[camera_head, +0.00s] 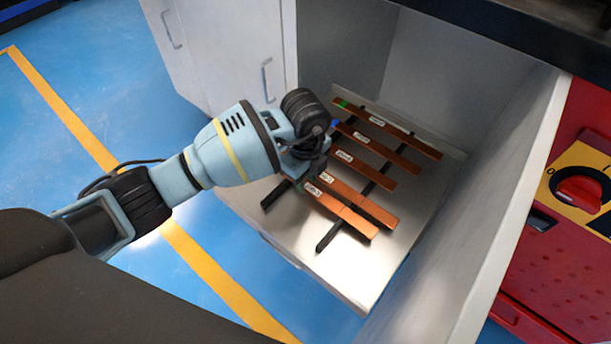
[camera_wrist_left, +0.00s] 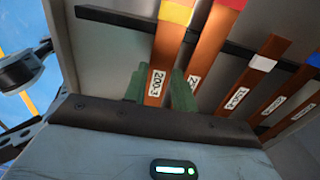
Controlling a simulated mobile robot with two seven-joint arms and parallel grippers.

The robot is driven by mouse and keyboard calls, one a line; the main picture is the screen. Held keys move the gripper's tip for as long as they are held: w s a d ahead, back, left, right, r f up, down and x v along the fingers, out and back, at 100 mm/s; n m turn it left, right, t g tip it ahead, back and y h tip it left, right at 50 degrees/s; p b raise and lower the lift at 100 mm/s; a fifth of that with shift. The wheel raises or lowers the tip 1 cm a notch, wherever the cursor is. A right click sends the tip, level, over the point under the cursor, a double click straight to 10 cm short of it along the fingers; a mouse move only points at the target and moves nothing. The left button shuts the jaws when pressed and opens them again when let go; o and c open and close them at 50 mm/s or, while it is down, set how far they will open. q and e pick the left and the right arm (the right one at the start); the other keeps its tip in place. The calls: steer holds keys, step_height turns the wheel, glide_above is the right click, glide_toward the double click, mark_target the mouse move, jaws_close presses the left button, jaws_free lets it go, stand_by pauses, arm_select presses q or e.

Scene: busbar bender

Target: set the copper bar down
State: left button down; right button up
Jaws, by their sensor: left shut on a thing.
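My left gripper (camera_head: 314,180) is shut on the near end of a copper bar (camera_head: 342,210), low over the open drawer. In the left wrist view, the green fingers (camera_wrist_left: 160,92) close around this bar (camera_wrist_left: 169,50), which has a yellow band and a label reading 200-3. The bar lies level, over or on two black rails (camera_head: 331,233); I cannot tell whether it touches them. Another copper bar (camera_head: 372,208) lies close beside it, roughly parallel. My right gripper is not in view.
Several more labelled copper bars (camera_head: 405,136) lie across the rails deeper in the drawer. The drawer's grey side wall (camera_head: 508,190) rises on the right. A white cabinet (camera_head: 235,50) stands behind. A red machine with a red knob (camera_head: 577,190) is at far right.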

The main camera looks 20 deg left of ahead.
arm_select(q)
steer(key=shift+f, duration=0.25)
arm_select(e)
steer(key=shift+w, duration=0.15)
arm_select(q)
steer(key=c, duration=1.1)
jaws_free()
steer(key=shift+r+p, duration=1.6)
steer(key=shift+r, duration=4.65)
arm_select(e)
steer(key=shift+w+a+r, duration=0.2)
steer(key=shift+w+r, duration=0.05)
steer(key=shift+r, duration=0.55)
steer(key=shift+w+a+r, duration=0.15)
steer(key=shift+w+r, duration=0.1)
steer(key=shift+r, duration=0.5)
